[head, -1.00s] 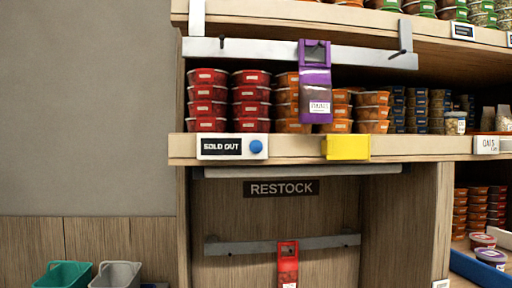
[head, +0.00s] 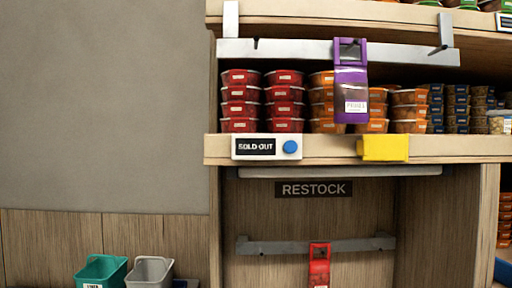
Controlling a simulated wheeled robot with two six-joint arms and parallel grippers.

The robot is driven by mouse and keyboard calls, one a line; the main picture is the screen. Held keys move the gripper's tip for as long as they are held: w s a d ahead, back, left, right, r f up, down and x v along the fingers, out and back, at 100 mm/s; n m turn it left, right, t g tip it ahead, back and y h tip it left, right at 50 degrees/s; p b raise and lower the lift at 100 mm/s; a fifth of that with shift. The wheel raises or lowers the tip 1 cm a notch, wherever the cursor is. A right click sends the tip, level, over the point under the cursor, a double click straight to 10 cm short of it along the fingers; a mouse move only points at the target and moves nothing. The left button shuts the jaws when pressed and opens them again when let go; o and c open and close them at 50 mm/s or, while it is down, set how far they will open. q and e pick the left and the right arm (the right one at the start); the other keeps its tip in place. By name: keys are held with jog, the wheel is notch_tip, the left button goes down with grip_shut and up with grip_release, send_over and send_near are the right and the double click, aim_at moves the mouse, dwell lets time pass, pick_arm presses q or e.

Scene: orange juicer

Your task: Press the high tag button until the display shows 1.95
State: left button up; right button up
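A white shelf tag sits on the front edge of the upper shelf in the head view. Its black display (head: 255,146) reads "SOLD OUT". A round blue button (head: 290,147) is on the tag, to the right of the display. Nothing touches the button. Neither of my grippers is in view.
A yellow block (head: 384,148) is on the shelf edge right of the tag. A purple packet (head: 351,90) hangs from a grey rail (head: 290,50) before stacked tubs. Below are a RESTOCK sign (head: 313,189) and a red packet (head: 319,266). Green (head: 100,272) and grey (head: 149,272) bins stand lower left.

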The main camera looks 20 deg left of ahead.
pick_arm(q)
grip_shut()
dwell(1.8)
